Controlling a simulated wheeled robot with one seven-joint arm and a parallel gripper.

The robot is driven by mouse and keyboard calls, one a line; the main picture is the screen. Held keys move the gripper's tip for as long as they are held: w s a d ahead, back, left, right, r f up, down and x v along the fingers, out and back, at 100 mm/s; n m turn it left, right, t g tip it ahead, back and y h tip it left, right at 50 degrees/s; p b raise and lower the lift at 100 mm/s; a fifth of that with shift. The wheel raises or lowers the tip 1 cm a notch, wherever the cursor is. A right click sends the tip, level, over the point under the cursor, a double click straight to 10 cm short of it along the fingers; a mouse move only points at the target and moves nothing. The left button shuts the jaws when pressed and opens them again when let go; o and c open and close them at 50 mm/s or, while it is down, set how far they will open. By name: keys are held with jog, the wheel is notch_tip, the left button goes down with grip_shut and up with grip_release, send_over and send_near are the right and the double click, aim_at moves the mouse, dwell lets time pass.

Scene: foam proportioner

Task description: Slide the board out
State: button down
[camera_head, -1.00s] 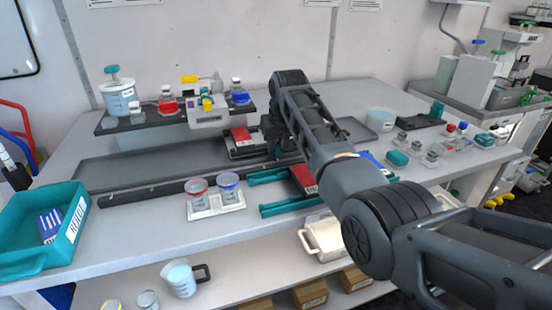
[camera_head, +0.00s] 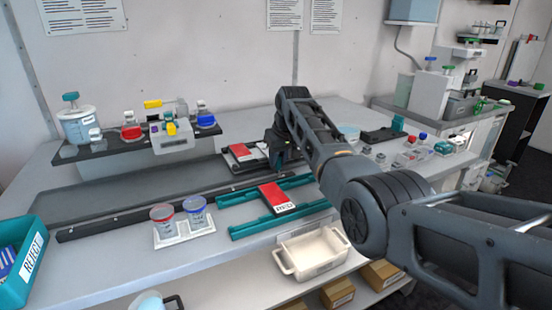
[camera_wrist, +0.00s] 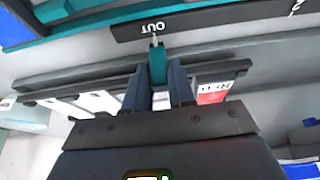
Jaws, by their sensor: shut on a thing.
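The dark board (camera_head: 232,160) lies in the long grey track on the bench, with a red and white block (camera_head: 243,153) on it. My gripper (camera_head: 279,158) is at the board's right end. In the wrist view my gripper (camera_wrist: 160,82) is shut on an upright teal tab (camera_wrist: 157,64). The block's red and white corner (camera_wrist: 213,92) shows beside the right finger. A dark strip marked OUT (camera_wrist: 215,20) runs just past the tab. My gripper's body hides much of the board.
Teal rails (camera_head: 240,229) with another red block (camera_head: 277,197) lie in front of the track. Two labelled cups (camera_head: 194,213) stand on a white holder to the left. A bottle shelf (camera_head: 110,148) stands behind. A white bin (camera_head: 312,252) sits below the bench edge.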

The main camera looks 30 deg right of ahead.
jog(key=shift+d+r, duration=0.1)
jog(key=shift+d, duration=0.25)
jog(key=c, duration=1.2)
grip_release()
jog(key=shift+o, duration=0.8)
jog(key=v, duration=0.7)
jog(key=shift+s+r, duration=0.2)
jog(key=shift+r, duration=0.1)
